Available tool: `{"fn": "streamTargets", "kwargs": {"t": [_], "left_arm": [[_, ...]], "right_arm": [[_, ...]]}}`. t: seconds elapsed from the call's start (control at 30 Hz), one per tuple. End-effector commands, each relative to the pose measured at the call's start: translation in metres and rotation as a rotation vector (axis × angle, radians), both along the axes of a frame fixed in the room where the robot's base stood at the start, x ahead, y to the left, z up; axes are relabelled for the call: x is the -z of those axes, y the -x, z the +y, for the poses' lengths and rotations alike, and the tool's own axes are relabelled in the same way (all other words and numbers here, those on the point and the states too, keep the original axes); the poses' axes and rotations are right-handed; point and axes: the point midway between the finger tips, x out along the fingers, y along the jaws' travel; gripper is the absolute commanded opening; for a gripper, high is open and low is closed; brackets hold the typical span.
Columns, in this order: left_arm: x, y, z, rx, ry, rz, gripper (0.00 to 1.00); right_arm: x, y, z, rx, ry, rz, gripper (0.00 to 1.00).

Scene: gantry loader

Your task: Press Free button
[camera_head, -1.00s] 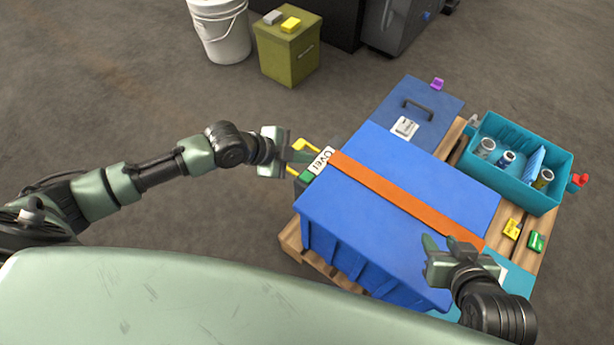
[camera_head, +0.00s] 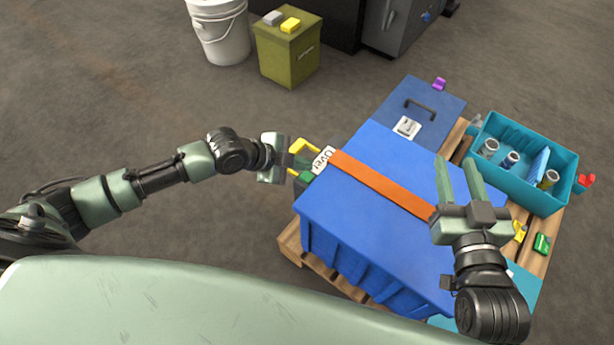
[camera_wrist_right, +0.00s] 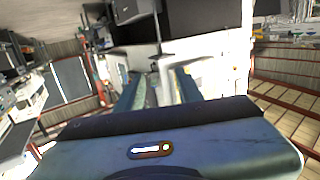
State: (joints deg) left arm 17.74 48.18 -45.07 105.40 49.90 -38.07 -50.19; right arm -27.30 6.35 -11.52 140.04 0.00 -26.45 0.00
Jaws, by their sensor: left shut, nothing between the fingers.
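A small green block (camera_head: 306,178), possibly the button, sits at the left edge of the big blue bin (camera_head: 350,240), beside a white label (camera_head: 322,160) with dark letters. No word "Free" can be read. A yellow handle-like frame (camera_head: 303,146) stands just above it. My left gripper (camera_head: 304,161) is shut and empty beside the yellow frame and the green block; whether it touches either cannot be told. My right gripper (camera_head: 458,168) is open and empty over the bin's right side. Its spread fingers also show in the right wrist view (camera_wrist_right: 158,90).
An orange strap (camera_head: 385,186) crosses the bin. A teal crate (camera_head: 548,203) with cans and a green box (camera_head: 542,244) lie right on the wooden pallet (camera_head: 350,288). A white bucket (camera_head: 221,38) and olive box (camera_head: 290,60) stand behind. The floor at left is clear.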

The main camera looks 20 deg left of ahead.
Motion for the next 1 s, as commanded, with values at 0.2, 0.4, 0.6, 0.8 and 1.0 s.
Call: {"fn": "streamTargets", "kwargs": {"t": [0.2,0.4,0.6,0.8,1.0], "left_arm": [[0.013,0.000,0.000,0.000,0.000,0.000,0.00],[0.019,0.000,0.000,0.001,0.001,0.000,0.00],[0.021,0.000,0.000,0.001,0.001,0.000,0.00],[0.021,0.000,0.000,0.001,0.001,0.000,0.00],[0.021,0.000,0.000,0.000,0.000,0.000,0.00]], "right_arm": [[-0.029,-0.002,0.005,-0.011,-0.040,-0.156,0.36],[-0.048,-0.001,0.007,-0.016,-0.066,-0.250,0.36],[-0.056,0.000,0.008,-0.017,-0.074,-0.285,0.36],[-0.056,0.001,0.008,-0.017,-0.074,-0.287,0.36],[-0.056,0.001,0.008,-0.017,-0.074,-0.286,0.36]]}}
